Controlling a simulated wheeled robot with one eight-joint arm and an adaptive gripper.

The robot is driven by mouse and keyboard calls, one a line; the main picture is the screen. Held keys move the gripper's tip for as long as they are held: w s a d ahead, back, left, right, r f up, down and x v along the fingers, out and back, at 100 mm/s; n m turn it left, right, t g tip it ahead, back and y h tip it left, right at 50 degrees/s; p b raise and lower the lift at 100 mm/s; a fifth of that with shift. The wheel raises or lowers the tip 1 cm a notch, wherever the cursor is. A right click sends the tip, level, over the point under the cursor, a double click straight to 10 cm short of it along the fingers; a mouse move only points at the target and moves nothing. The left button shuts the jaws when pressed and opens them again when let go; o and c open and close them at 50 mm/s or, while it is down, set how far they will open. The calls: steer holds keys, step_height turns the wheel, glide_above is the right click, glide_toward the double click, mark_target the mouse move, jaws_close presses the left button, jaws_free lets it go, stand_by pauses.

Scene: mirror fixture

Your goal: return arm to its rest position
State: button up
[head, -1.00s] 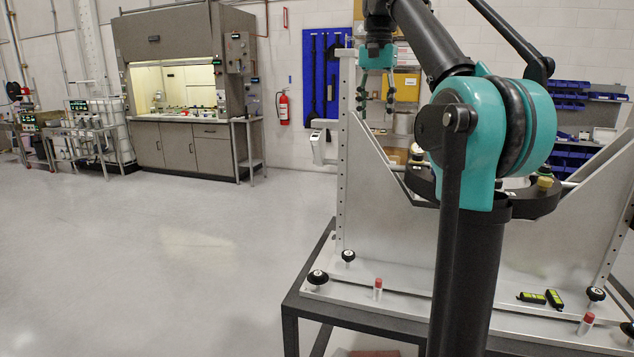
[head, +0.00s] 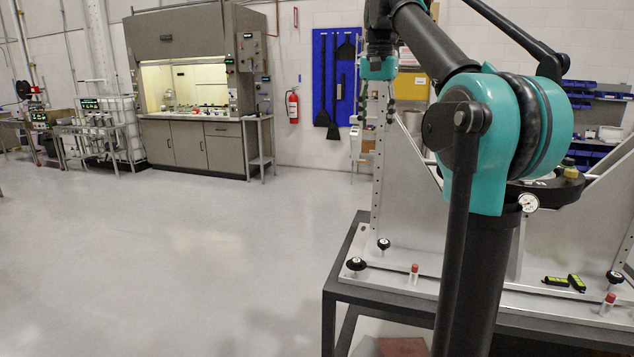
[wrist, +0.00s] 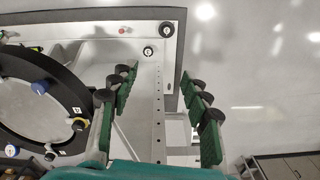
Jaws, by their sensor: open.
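My arm, with black links and teal joints, rises at the right of the head view, bent at the elbow. My gripper (head: 378,112) hangs fingers-down at the upper middle, overlapping the fixture's perforated post in the picture. The perforated metal strip of the fixture (wrist: 158,115) shows beyond the gap, and no contact is seen. My arm hides part of the fixture in the head view.
The fixture's base plate (head: 400,262) lies on a black-framed table (head: 345,292), with red-capped pins and black knobs. A black ring (wrist: 80,95) with coloured knobs is at left in the wrist view. A fume hood (head: 195,95) stands behind. Open floor (head: 160,260) fills the left.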

steer(key=s+d+f+n+t, duration=0.1)
steer(key=s+f+n, duration=0.1)
steer(key=f, duration=1)
steer(key=s+d+f+n+t, duration=0.1)
steer(key=s+f, duration=0.1)
steer(key=f, duration=1.1)
steer(key=s+d+f+n+t, duration=0.1)
steer(key=s+f, duration=0.8)
steer(key=f, duration=0.3)
steer(key=s+d+f+n+t, duration=0.1)
steer(key=s+f+n, duration=0.1)
steer(key=s+f, duration=0.8)
step_height(320, 180, down, 2)
steer(key=shift+f, duration=0.15)
steer(key=shift+w, duration=0.1)
